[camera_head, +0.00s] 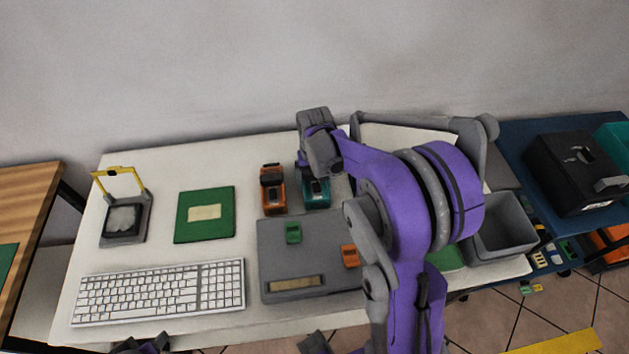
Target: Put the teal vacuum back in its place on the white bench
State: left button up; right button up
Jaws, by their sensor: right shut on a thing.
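The teal vacuum (317,194) is on the white bench (160,173), upright, right beside the orange vacuum-like tool (272,190). My right gripper (318,158) comes down over the teal vacuum from behind and is shut on its upper part. My own gripper and arm hide the top of the vacuum. I cannot tell whether its base rests fully on the bench. Small dark and purple parts of me show at the bottom edge, but no left gripper can be made out.
In front lies a grey panel (280,262) with a green block (293,232) and an orange block (350,256). A green board (206,232), a keyboard (160,292) and a yellow-handled device (124,218) are at left. A grey bin (503,228) stands at right.

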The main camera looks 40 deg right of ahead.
jog(key=shift+f, duration=0.2)
jog(key=o, duration=1)
jog(key=shift+o, duration=0.2)
jog(key=shift+r, duration=0.1)
